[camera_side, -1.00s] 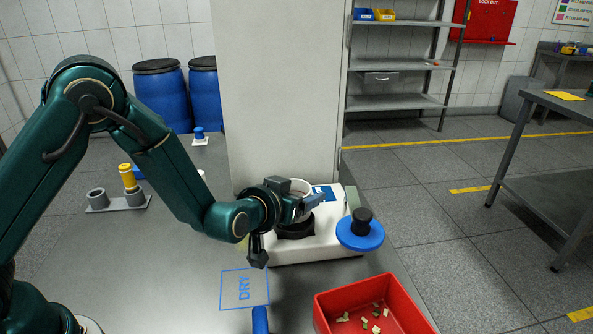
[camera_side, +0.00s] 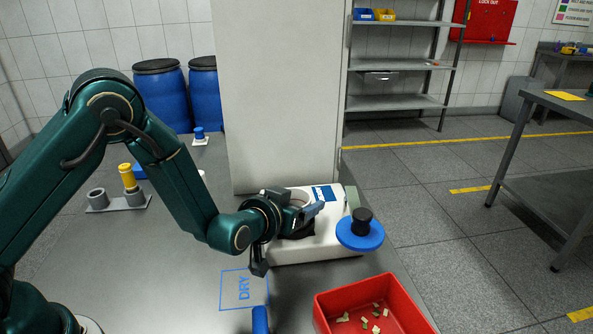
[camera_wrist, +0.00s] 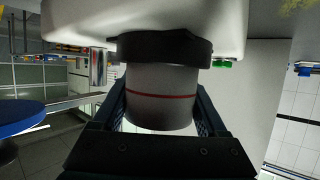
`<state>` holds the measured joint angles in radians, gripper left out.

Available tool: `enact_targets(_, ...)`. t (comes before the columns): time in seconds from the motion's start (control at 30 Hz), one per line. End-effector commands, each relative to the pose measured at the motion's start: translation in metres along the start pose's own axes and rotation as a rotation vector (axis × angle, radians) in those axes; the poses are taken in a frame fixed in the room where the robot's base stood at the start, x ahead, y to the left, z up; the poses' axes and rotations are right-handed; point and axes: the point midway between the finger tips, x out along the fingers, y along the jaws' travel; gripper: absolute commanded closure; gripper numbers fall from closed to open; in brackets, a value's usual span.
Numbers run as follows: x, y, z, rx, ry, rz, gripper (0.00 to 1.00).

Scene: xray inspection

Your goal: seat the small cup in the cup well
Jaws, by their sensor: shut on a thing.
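My gripper (camera_side: 303,214) is shut on the small cup (camera_wrist: 162,112), a grey cylinder with a thin red band, with one finger on each side in the wrist view. In the side view my gripper hides most of the cup. The cup well appears as a black ring (camera_wrist: 165,48) on the white machine (camera_wrist: 75,20). The cup's end meets the ring and lines up with it roughly in the wrist view. How deep it sits inside cannot be told. In the side view the ring (camera_side: 296,234) shows only partly under my gripper.
A blue disc with a black knob (camera_side: 360,235) is at the machine's right. A red bin (camera_side: 335,309) with small pieces stands in front. A grey holder (camera_side: 103,208) with a yellow-topped piece is at left. A tall pale panel (camera_side: 282,90) rises behind. The marked "DRY" square (camera_side: 232,305) is empty.

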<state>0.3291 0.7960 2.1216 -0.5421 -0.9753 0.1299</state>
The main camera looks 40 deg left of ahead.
Motion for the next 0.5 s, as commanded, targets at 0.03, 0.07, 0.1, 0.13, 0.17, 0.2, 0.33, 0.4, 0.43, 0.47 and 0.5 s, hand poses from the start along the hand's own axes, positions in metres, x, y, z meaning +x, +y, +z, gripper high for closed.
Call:
enact_targets(0.03,0.0006,0.0000,0.0012,0.000,0.000,0.000,0.88)
enact_targets(0.07,0.0009,0.0000,0.0018,0.000,0.000,0.000,0.88)
enact_targets(0.1,0.0009,0.0000,0.0015,-0.001,0.001,0.000,0.13)
enact_targets(0.13,0.0008,0.0000,0.0014,-0.001,0.001,0.000,0.02)
enact_targets(0.17,0.0008,0.0000,0.0014,-0.001,0.001,0.000,0.00)
enact_targets(0.2,0.0008,0.0000,0.0014,-0.001,0.001,0.000,0.00)
enact_targets(0.33,0.0007,0.0000,0.0015,0.000,0.000,0.000,0.00)
enact_targets(0.4,-0.0002,0.0001,0.0015,0.000,0.000,0.000,0.00)
enact_targets(0.43,-0.0013,0.0003,0.0015,0.000,0.000,0.001,0.00)
enact_targets(0.47,-0.0029,0.0004,0.0015,0.000,0.000,0.001,0.00)
enact_targets(0.5,-0.0058,0.0008,0.0015,0.000,-0.001,0.002,0.00)
